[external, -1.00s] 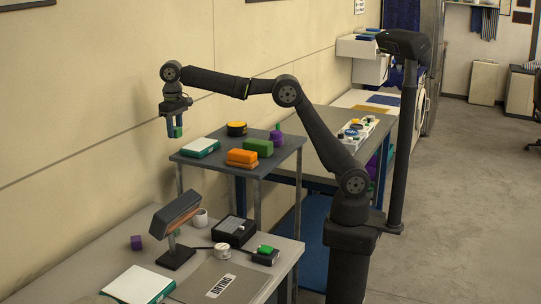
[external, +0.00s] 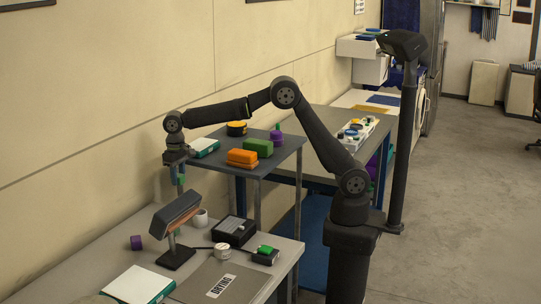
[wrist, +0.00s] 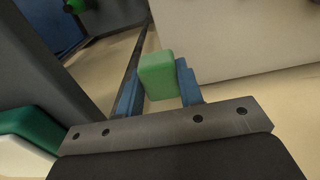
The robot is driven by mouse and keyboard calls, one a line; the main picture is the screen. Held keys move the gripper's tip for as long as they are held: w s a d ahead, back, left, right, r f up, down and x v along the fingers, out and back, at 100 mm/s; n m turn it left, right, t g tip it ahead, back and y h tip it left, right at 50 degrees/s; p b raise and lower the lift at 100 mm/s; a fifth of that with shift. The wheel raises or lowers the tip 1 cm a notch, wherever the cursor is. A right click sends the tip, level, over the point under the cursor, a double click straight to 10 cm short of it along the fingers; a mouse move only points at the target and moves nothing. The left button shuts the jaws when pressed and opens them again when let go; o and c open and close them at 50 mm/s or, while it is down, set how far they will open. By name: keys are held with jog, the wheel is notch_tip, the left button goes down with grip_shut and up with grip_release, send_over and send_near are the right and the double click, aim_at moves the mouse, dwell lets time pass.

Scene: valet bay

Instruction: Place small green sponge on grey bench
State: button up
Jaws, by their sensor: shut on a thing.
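My gripper (external: 177,183) is shut on the small green sponge (wrist: 158,76), which shows between the two blue fingers in the wrist view. In the external view only a little of the sponge (external: 182,179) shows. The gripper points down, left of the dark raised table and above the back of the light grey bench (external: 115,249), behind the lamp. The sponge is held in the air, above the bench top.
A dark lamp (external: 176,220) stands just in front of the gripper, with a white cup (external: 201,217) beside it. The raised table (external: 215,167) holds a green-and-white box (external: 204,148) near my wrist. Bare bench lies around the purple cube.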

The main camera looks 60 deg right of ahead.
jog(key=a+f, duration=0.2)
jog(key=a, duration=0.1)
jog(key=a+f, duration=0.2)
jog(key=a, duration=0.2)
jog(key=s+a+f, duration=0.1)
jog(key=a+f, duration=0.1)
jog(key=a, duration=0.2)
jog(key=shift+s+a+f, duration=0.1)
jog(key=shift+a+f, duration=0.1)
jog(key=shift+f, duration=0.2)
jog(key=shift+a+f, duration=0.1)
jog(key=shift+f, duration=1.95)
jog(key=shift+f, duration=0.2)
jog(key=o, duration=0.9)
jog(key=shift+o, duration=0.2)
notch_tip(320, 180, up, 12)
jog(key=shift+r, duration=0.2)
